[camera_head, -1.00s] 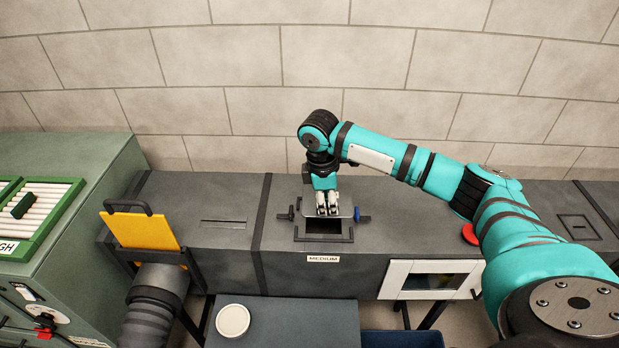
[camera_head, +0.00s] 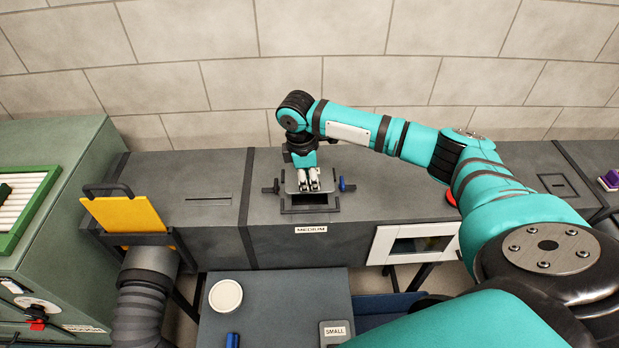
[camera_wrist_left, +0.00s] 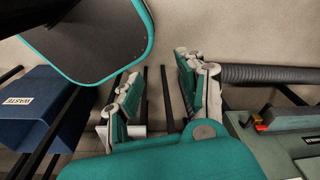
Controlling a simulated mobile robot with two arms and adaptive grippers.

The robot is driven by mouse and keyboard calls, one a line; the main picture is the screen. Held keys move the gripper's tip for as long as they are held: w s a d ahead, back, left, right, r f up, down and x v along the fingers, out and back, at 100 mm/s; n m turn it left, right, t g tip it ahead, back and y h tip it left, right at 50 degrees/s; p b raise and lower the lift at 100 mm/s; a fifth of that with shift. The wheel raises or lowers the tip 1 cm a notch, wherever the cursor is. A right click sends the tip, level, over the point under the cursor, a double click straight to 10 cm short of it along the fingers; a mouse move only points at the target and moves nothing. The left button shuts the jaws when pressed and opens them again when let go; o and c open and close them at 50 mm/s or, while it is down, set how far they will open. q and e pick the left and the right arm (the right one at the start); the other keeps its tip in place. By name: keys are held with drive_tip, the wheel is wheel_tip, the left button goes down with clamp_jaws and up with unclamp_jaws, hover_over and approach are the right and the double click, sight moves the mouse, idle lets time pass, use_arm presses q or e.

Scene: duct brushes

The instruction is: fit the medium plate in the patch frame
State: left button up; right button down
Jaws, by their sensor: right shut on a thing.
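My right gripper (camera_head: 309,182) is shut on a grey plate with rounded corners, the medium plate (camera_head: 292,186). The fingers cover its middle. The plate is at the patch frame (camera_head: 310,210), a dark frame around an opening on top of the grey duct, with a MEDIUM label on the duct's front. Dark opening shows in front of the plate, between it and the front bar. I cannot tell whether the plate touches the frame. My left gripper (camera_wrist_left: 158,78) is open and empty in the left wrist view, away from the plate.
A black clamp (camera_head: 270,187) and a blue knob (camera_head: 346,185) flank the frame. A yellow plate (camera_head: 128,213) stands in a holder at left. A white round lid (camera_head: 226,296) and a SMALL-labelled grey piece (camera_head: 336,332) are on the front table. A blue WASTE bin (camera_wrist_left: 40,100) shows in the wrist view.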

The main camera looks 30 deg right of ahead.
drive_tip(key=shift+f, duration=0.1)
use_arm(q)
drive_tip(key=s, duration=0.3)
drive_tip(key=shift+a+f+g, duration=0.1)
drive_tip(key=shift+f+g, duration=0.05)
drive_tip(key=shift+g, duration=0.15)
use_arm(e)
drive_tip(key=shift+s, duration=0.1)
use_arm(q)
drive_tip(key=shift+w, duration=0.1)
use_arm(e)
drive_tip(key=shift+f, duration=0.35)
drive_tip(key=shift+f+b, duration=0.3)
drive_tip(key=shift+f, duration=0.15)
use_arm(q)
drive_tip(key=shift+w+f+b, duration=0.3)
drive_tip(key=shift+f+b, duration=0.35)
drive_tip(key=shift+f, duration=0.3)
use_arm(e)
drive_tip(key=shift+f, duration=2)
drive_tip(key=c, duration=1.3)
unclamp_jaws()
